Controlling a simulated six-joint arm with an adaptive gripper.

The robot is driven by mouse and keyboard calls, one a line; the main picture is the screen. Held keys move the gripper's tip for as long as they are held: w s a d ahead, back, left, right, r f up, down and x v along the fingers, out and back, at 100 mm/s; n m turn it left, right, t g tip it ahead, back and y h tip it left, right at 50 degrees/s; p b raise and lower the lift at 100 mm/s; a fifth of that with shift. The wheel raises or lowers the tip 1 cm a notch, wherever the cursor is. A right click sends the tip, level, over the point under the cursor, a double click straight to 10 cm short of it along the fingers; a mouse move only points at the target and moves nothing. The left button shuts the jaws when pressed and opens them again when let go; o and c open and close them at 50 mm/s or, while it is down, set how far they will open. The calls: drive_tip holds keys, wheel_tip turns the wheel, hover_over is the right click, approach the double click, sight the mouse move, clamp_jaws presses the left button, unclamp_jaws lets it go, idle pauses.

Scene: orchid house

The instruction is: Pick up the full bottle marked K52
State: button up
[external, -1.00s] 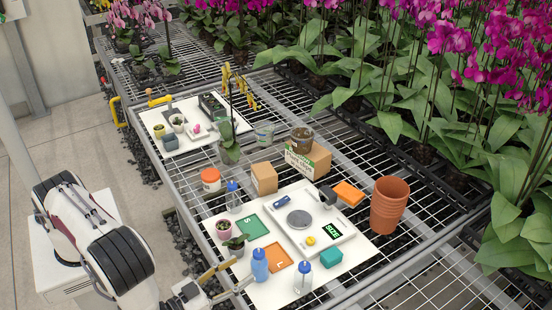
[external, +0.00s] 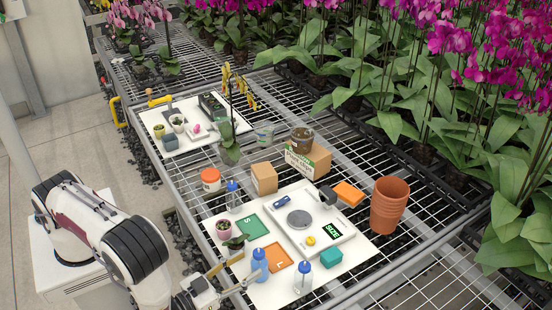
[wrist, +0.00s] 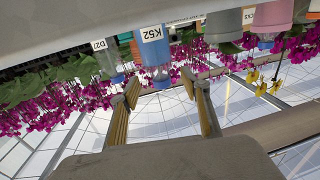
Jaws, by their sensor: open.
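The bottle marked K52 (wrist: 155,52) is blue with a white label and shows inverted in the wrist view, ahead of my fingers. It appears to be the blue bottle (external: 260,265) on the front edge of the white mat in the external view. My gripper (external: 240,274) is just left of it, low over the front of the bench. In the wrist view my gripper (wrist: 160,86) is open, with nothing between its fingers. A clear bottle with a blue cap (external: 303,278) stands to the right. A bottle marked D27 (wrist: 104,52) is beside K52 in the wrist view.
A potted seedling (external: 236,246) and a pink pot (external: 223,230) stand left of the blue bottle. Another blue-capped bottle (external: 233,197) is farther back.

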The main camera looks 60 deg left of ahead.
sight(255, 260)
drive_tip(key=shift+w, duration=0.1)
drive_tip(key=shift+w+a+r, duration=0.1)
drive_tip(key=shift+w+r, duration=0.05)
drive_tip(key=shift+w, duration=0.55)
drive_tip(key=shift+w+a+r, duration=0.1)
drive_tip(key=shift+w+r, duration=0.05)
drive_tip(key=shift+w, duration=0.5)
drive_tip(key=shift+w+a, duration=0.15)
drive_tip(key=shift+w, duration=1)
drive_tip(key=c, duration=1.3)
